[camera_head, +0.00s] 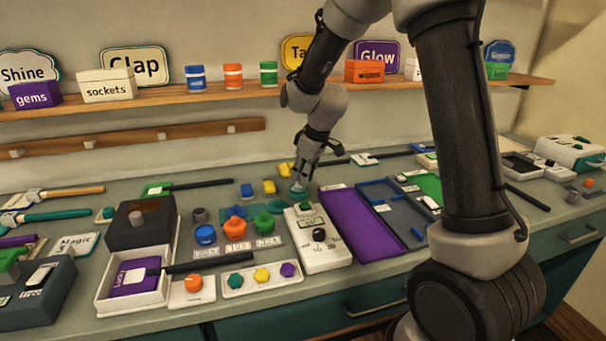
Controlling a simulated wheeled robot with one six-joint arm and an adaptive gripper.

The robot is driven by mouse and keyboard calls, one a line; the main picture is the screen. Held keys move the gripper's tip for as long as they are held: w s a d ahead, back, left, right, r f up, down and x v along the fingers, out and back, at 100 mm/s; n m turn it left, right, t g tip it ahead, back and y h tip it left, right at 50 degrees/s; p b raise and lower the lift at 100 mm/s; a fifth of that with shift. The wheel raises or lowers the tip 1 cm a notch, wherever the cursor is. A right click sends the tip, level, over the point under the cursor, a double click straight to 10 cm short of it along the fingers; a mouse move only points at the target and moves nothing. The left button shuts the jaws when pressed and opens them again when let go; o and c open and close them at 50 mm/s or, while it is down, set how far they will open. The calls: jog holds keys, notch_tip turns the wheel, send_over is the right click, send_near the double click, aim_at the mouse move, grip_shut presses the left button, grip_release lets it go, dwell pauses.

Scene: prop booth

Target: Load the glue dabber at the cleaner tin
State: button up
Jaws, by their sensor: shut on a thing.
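My gripper (302,178) is in the middle of the bench, pointing down, its fingers shut on a small teal thing (298,189) just behind the white device with a dial. Whether this is the glue dabber I cannot tell, as the fingers partly cover it. Blue (205,235), orange (236,229) and green (264,223) round tins stand on a labelled strip left of the device. Their labels are too small to read, so I cannot tell which is the cleaner tin.
The white dial device (320,253) and a purple tray (362,222) lie close to the gripper. A dark box (143,230) and an open white box (109,289) stand at left. A wooden shelf (168,96) with jars runs along the wall.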

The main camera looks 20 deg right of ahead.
jog(key=shift+r, duration=3.5)
